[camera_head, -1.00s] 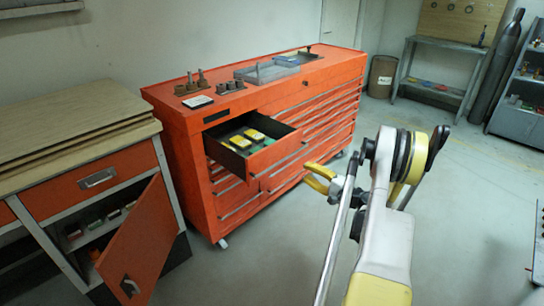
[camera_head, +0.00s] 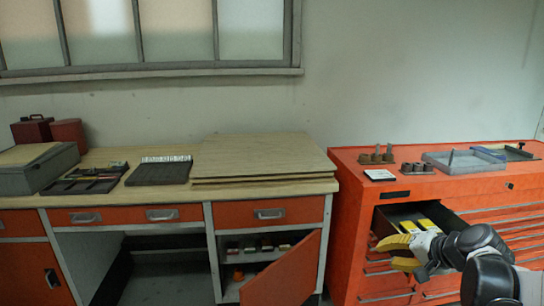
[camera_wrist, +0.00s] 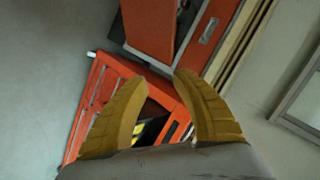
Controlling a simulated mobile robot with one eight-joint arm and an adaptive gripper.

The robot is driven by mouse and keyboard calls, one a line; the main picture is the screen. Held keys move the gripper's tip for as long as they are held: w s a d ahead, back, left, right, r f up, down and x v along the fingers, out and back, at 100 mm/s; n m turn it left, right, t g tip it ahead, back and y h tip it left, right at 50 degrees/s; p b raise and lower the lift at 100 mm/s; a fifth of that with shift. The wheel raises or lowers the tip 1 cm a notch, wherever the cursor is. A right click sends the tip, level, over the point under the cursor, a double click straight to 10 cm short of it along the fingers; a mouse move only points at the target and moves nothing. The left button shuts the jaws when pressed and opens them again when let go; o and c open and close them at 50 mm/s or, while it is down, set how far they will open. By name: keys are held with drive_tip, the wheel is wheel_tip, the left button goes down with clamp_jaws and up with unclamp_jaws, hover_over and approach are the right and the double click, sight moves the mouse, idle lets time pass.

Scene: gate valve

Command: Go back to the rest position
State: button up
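My gripper (camera_head: 397,252) has two yellow fingers and shows at the lower right of the head view, in front of the orange tool cabinet's open drawer. In the wrist view its curved fingers (camera_wrist: 160,82) stand apart with nothing between their tips. My gripper is open and empty. Beyond the fingers, the wrist view shows the orange cabinet (camera_wrist: 104,82) and part of the open drawer, tilted in the picture. No gate valve shows in the current views.
The orange tool cabinet (camera_head: 352,240) has an open drawer (camera_head: 452,222) with yellow items inside. A workbench (camera_head: 110,201) stands to its left, with an open orange door (camera_head: 285,275) jutting out below. Boards and trays lie on the bench. Grey floor shows in the wrist view (camera_wrist: 45,60).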

drive_tip(key=s+a+n+g+h, duration=0.1)
drive_tip(key=s+a+n, duration=0.3)
drive_tip(key=s+a, duration=0.3)
drive_tip(key=s+a+r+n+g+h, duration=0.1)
drive_tip(key=s+a+n, duration=0.3)
drive_tip(key=s, duration=1)
drive_tip(key=a+h, duration=0.1)
drive_tip(key=a, duration=0.2)
drive_tip(key=shift+s+a, duration=0.25)
